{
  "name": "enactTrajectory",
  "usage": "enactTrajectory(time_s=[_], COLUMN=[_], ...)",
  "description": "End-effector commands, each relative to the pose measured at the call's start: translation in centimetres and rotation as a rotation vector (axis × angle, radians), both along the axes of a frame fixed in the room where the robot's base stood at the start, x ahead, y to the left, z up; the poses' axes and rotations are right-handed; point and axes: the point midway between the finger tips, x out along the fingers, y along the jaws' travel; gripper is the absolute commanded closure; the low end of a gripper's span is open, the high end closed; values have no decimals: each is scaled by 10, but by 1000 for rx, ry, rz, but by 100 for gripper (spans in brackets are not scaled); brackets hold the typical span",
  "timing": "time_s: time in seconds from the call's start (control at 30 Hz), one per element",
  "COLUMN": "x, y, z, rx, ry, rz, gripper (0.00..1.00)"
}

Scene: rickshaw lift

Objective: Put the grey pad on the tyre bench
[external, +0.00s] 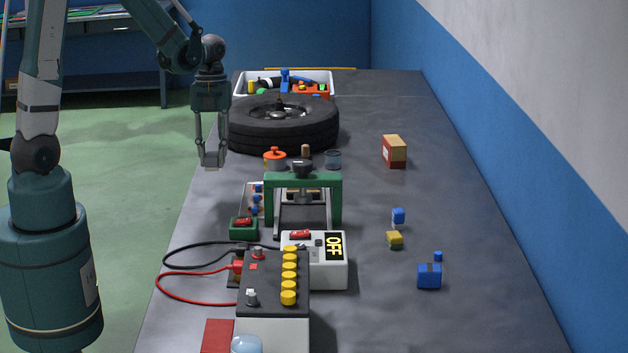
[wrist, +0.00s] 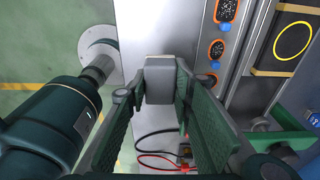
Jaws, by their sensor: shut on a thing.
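My gripper (external: 212,158) hangs pointing down over the left edge of the long dark bench (external: 370,220), just left of the black tyre (external: 262,137). In the wrist view my gripper (wrist: 160,88) is shut on the grey pad (wrist: 160,68), a small block held between the two dark green fingers. The pad is hard to tell from the fingertips in the external view. The tyre lies flat on the bench with its metal hub facing up.
Nearer are a white OFF box (external: 318,275) and a battery (external: 270,285) with red and black cables. A tray (external: 245,80) of parts stands behind the tyre. The bench's right side has several small blocks.

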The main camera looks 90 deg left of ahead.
Motion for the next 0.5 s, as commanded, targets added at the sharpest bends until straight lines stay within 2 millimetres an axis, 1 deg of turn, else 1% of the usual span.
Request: enactTrajectory(time_s=[0.17, 0.4, 0.5], x=[0, 1, 0], y=[0, 0, 0], z=[-13, -41, -49], rx=[0, 0, 0], ry=[0, 0, 0], rz=[0, 0, 0], gripper=[88, 88, 88])
